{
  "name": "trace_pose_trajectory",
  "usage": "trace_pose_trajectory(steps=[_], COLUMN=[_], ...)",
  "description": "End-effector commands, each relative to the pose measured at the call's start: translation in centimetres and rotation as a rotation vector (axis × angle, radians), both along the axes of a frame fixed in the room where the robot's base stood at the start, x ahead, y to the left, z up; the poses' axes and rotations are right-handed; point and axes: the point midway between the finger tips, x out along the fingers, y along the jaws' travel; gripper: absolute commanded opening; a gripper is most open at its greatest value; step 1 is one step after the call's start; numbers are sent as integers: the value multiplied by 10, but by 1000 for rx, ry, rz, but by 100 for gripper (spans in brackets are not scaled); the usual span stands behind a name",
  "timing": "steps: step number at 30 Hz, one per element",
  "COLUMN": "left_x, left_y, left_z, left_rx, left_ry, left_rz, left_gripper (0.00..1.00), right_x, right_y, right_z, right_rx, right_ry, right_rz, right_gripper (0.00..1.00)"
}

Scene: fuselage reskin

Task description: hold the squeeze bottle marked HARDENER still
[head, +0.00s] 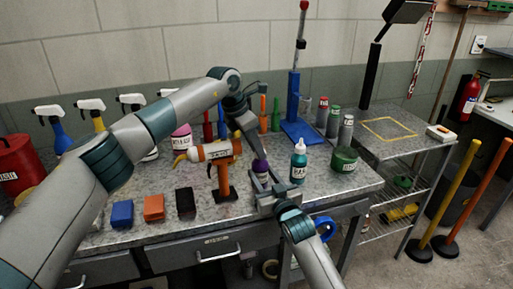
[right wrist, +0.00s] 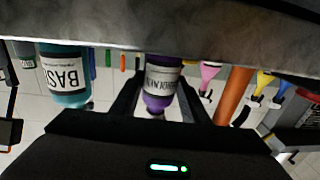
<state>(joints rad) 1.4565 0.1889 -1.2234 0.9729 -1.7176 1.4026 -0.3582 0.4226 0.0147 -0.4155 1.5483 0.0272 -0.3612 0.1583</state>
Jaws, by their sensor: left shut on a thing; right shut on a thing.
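The purple squeeze bottle marked HARDENER (head: 259,166) stands upright at the table's front, its lower part hidden by my right gripper in the head view. In the right wrist view the bottle (right wrist: 158,95) appears upside down with its label between the fingers. My right gripper (head: 262,185) is shut on its body; its fingers also show in the right wrist view (right wrist: 155,100). My left gripper (head: 257,146) reaches down from above and is shut at the bottle's top; the exact grip is too small to see. Whether the bottle's base touches the table is unclear.
A teal BASE bottle (head: 298,165) stands close to the right, with a green jar (head: 344,159) beyond it. An orange-and-white tool on a stand (head: 220,165) is close to the left. Colored blocks (head: 154,208) lie along the front left. A blue stand (head: 297,120) rises behind.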

Motion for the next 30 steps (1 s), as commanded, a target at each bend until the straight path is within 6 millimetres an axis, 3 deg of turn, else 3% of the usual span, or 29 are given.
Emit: trace_pose_trajectory(steps=[21, 30], left_x=[6, 5], left_y=[2, 2], left_z=[0, 0], left_rx=[1, 0], left_ry=[5, 2], left_rz=[-371, -419], left_gripper=[3, 3], right_x=[0, 0], right_y=[0, 0], right_z=[0, 0], right_rx=[-1, 0], right_ry=[0, 0], right_rz=[0, 0], right_gripper=[14, 14])
